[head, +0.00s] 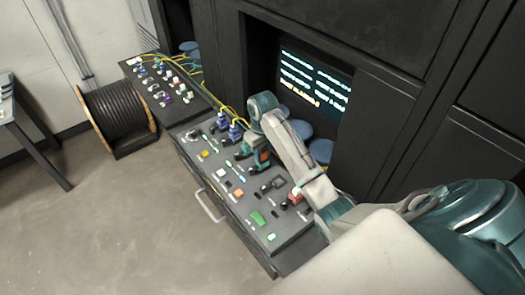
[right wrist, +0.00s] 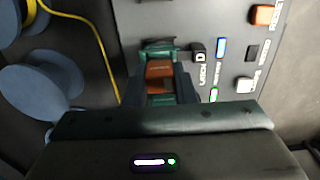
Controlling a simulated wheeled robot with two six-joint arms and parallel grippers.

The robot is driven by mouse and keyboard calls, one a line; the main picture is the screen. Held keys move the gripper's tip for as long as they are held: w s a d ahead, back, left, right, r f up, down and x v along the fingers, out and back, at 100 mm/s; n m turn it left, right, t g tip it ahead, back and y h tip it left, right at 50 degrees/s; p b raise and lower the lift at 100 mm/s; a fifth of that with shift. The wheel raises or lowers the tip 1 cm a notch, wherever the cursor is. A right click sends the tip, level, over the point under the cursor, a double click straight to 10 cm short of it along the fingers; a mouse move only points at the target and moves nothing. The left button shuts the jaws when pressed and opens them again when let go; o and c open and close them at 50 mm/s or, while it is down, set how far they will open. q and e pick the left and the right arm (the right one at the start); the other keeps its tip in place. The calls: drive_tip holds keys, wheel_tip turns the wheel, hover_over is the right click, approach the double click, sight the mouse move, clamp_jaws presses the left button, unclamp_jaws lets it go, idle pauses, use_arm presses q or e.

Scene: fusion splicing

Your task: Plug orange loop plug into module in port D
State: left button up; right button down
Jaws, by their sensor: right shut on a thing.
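My right gripper (right wrist: 160,88) is shut on the orange loop plug (right wrist: 160,70), which sits between its two fingers over the grey panel. My left gripper is out of view.
The grey panel (head: 232,212) carries several small coloured keys and blocks. Blue connectors (head: 235,131) with yellow cables stand left of my right gripper. A yellow cable (right wrist: 100,40) and blue spools (right wrist: 42,90) lie left in the wrist view. A lit screen (head: 312,82) is behind.

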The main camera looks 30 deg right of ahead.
drive_tip(key=shift+f, duration=0.3)
drive_tip(key=c, duration=1.1)
unclamp_jaws()
drive_tip(key=shift+r, duration=0.15)
